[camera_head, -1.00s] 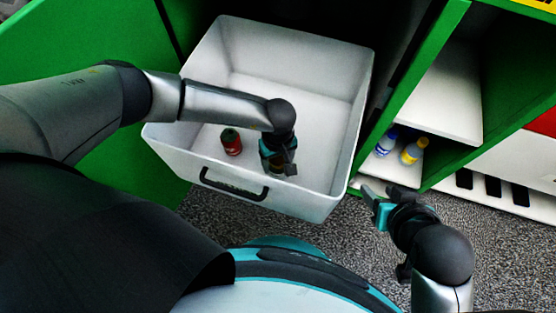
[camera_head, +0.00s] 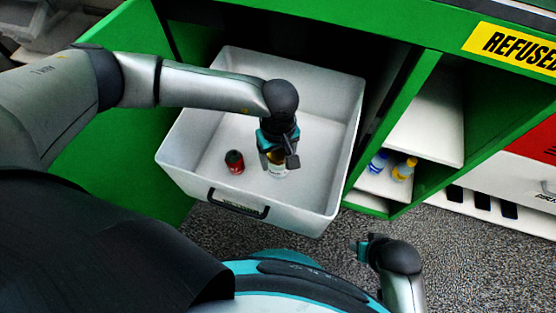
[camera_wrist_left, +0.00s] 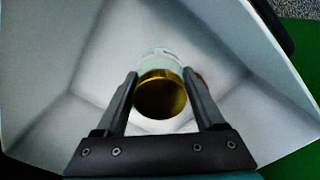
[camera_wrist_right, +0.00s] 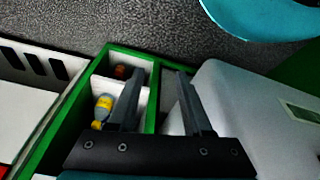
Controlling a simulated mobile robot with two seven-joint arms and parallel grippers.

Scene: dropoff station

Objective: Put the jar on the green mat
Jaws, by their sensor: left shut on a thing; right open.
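The jar (camera_head: 279,170) is pale with a gold lid and hangs from my left gripper (camera_head: 277,153), over the inside of a white drawer. In the left wrist view, the jar's gold lid (camera_wrist_left: 160,95) faces the camera between the two fingers of my left gripper (camera_wrist_left: 160,80), which is shut on it. The drawer floor lies below; I cannot tell the exact gap. My right gripper (camera_head: 365,247) is open and empty, outside the drawer to the right; it also shows in the right wrist view (camera_wrist_right: 155,80). No green mat can be made out.
The pulled-out white drawer (camera_head: 188,172) has high walls and a black front handle. A red can (camera_head: 234,162) stands in it, left of the jar.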

